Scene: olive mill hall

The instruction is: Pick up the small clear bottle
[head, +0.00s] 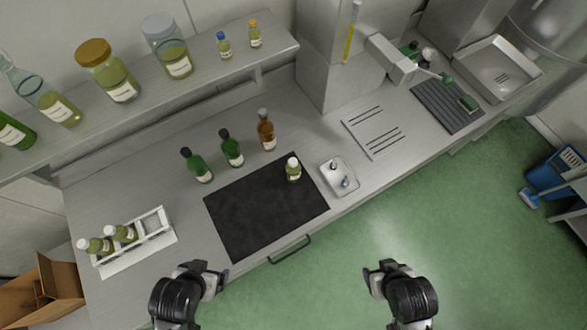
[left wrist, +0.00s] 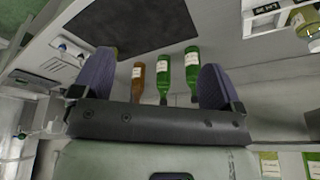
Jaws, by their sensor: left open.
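A small clear bottle (head: 293,168) with a white cap, a pale label and yellow-green contents stands on the black mat (head: 262,215), near its upper right corner. There the small bottle is mostly or fully hidden behind a finger. My right gripper (head: 382,268) is over the green floor, away from the counter; its jaw opening is unclear.
Two green bottles (head: 231,148) and a brown bottle (head: 266,131) stand behind the mat. A white rack (head: 160,240) at left holds similar white-capped bottles. A metal tray (head: 340,176) lies right of the mat. A shelf (head: 210,80) with jars overhangs the back.

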